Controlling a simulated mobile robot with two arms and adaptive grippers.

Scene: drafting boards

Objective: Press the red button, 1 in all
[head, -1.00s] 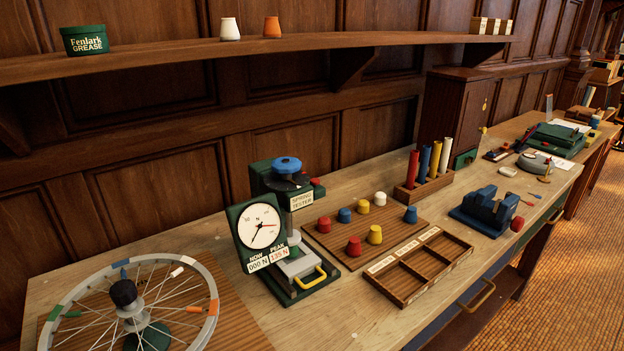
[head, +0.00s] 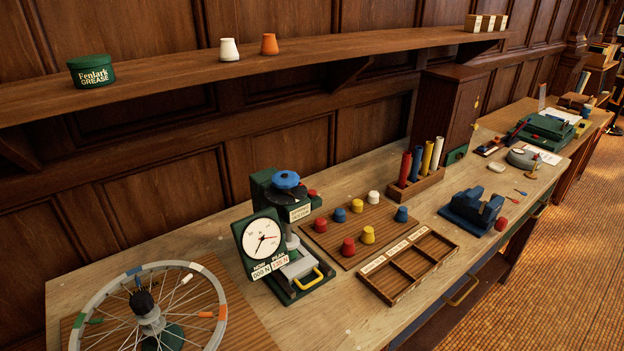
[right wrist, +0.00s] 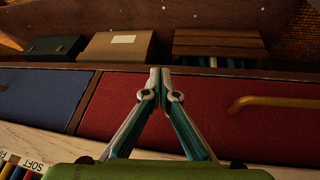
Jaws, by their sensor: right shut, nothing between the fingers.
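A small red button (head: 312,193) sticks out at the upper right side of the green spring tester (head: 262,190) in the head view. The tester has a round white dial (head: 263,238), a blue knob on top and a yellow handle low at the front. Its readout shows NOW 000 N and a red PEAK number. My right gripper (right wrist: 160,74) shows only in the right wrist view. It is shut and empty, in front of a red panel, and the button is not in that view. My left gripper is in neither view.
A board of coloured knobs (head: 325,235), an empty compartment tray (head: 432,276), a tube rack (head: 417,186) and a blue vice (head: 470,212) stand right of the tester. A spoked wheel (head: 215,300) lies at left. A shelf (head: 345,50) runs above the bench.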

